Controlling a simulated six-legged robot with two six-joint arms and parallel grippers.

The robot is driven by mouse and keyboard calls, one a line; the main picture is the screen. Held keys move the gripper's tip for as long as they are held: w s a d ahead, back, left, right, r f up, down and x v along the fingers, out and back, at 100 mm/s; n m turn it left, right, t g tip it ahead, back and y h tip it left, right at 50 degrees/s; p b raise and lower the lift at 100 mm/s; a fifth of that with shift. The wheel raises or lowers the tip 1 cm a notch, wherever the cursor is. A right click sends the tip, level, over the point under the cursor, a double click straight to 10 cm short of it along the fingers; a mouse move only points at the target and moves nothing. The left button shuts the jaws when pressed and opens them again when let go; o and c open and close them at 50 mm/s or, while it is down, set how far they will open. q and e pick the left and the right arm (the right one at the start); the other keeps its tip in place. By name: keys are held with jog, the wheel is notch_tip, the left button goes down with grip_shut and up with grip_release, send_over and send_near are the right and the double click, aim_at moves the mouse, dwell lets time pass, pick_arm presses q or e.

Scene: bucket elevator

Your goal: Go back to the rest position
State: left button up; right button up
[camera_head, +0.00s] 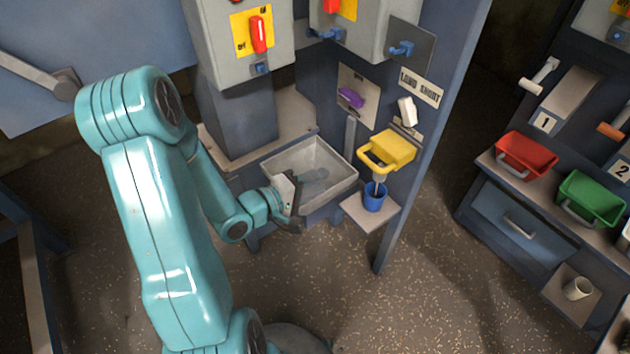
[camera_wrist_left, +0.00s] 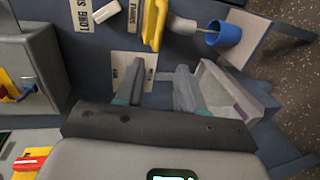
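My left gripper (camera_head: 296,207) is in front of the grey bin (camera_head: 335,192), at its left front side in the head view. In the left wrist view its two fingers (camera_wrist_left: 160,82) stand apart with nothing held between them. I cannot tell whether the gripper touches the bin. My left arm reaches in from the left with its elbow raised. My right gripper is in neither view.
A yellow handled part (camera_head: 388,151) sits on the post above a blue cup (camera_head: 374,197) on a small shelf, right of the bin. Grey boxes with red levers (camera_head: 259,35) hang above. Red (camera_head: 526,157) and green (camera_head: 590,199) bins stand right. The floor ahead is clear.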

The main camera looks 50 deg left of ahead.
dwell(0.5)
pick_arm(q)
jog(key=w+d+f+m+g+h+p, duration=0.2)
jog(key=d+h, duration=0.1)
jog(key=d, duration=0.7)
jog(key=w+d+f+m+g+h+p, duration=0.1)
jog(key=w+d+f+g+h+p, duration=0.15)
jog(key=d, duration=0.65)
jog(key=s+d+f+m+g, duration=0.4)
jog(key=d+f+g, duration=0.1)
jog(key=d+f, duration=0.3)
jog(key=s+f+m+g+y, duration=0.1)
jog(key=s+f+m+g, duration=0.1)
jog(key=s+f+m, duration=0.1)
jog(key=s+a+f+m+g+y, duration=0.1)
jog(key=s+f+m+g, duration=0.2)
jog(key=s+m, duration=0.2)
jog(key=s, duration=0.2)
jog(key=shift+s+g, duration=0.35)
jog(key=shift+a+f+y, duration=0.1)
jog(key=shift+y, duration=0.15)
